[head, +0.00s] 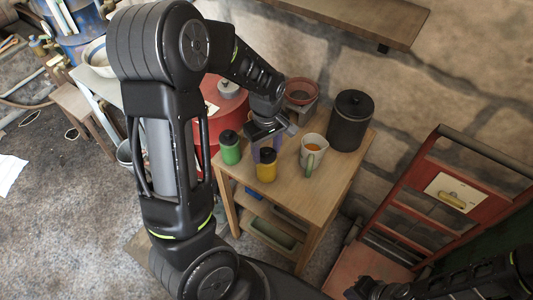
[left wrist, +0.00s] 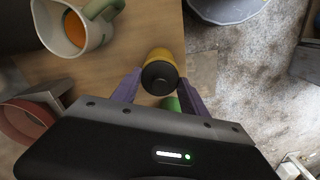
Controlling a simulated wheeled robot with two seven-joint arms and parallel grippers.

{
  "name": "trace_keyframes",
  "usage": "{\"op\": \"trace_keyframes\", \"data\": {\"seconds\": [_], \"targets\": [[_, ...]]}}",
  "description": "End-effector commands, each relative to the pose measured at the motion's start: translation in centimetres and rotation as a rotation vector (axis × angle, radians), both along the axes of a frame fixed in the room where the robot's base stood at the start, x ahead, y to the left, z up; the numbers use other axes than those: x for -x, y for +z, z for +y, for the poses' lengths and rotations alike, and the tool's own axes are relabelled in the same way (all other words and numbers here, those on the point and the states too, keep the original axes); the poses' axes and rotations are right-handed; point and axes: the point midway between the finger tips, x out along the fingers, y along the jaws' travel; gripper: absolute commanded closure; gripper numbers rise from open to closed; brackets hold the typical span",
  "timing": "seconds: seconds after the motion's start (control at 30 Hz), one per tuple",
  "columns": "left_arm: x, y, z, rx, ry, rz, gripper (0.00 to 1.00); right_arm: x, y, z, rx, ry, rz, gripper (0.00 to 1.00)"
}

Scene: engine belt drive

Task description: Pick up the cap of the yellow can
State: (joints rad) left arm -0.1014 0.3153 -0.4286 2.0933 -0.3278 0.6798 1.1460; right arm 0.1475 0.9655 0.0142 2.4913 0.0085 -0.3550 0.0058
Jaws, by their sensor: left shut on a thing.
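The yellow can (head: 266,172) stands upright near the front edge of the small wooden table, with its black cap (head: 267,155) at the top. In the left wrist view, the yellow can (left wrist: 166,55) shows behind the round black cap (left wrist: 160,78). My left gripper (head: 266,149) is over the can, its purple fingers on either side of the cap and shut on it. I cannot tell whether the cap is clear of the can. My right gripper (head: 366,287) is at the lower right, dark and small; its jaws are unclear.
A green can (head: 230,149) with a black cap stands close left of the yellow one. A cup with orange contents (head: 313,150) and a black canister (head: 350,120) stand to the right. A red drum (head: 229,108) is behind. A red rack (head: 440,190) is at the right.

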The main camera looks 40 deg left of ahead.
Motion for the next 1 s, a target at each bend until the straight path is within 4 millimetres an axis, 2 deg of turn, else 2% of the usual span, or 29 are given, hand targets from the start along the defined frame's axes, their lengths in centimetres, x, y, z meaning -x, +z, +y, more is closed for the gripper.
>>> {"op": "trace_keyframes", "data": {"seconds": [0.13, 0.47, 0.57, 0.9, 1.0], "targets": [[0.0, 0.0, 0.0, 0.0, 0.0, 0.0, 0.86, 0.0, 0.0, 0.0, 0.0, 0.0, 0.0, 1.0], [-0.1, 0.6, 0.0, 0.0, 0.0, -0.003, 0.86, 0.0, -0.1, 0.0, 0.0, 0.0, 0.0, 1.0], [-0.1, 1.7, 0.0, 0.0, -0.001, -0.005, 0.86, 0.0, -0.2, 0.0, 0.0, 0.0, 0.0, 1.0], [-0.1, 8.0, 0.0, 0.001, 0.0, -0.005, 0.86, -0.1, -0.7, 0.0, -0.002, 0.001, -0.003, 1.0], [-0.1, 9.3, 0.0, 0.0, 0.0, -0.004, 0.86, -0.1, -0.8, 0.1, -0.002, 0.001, -0.004, 1.0]]}}
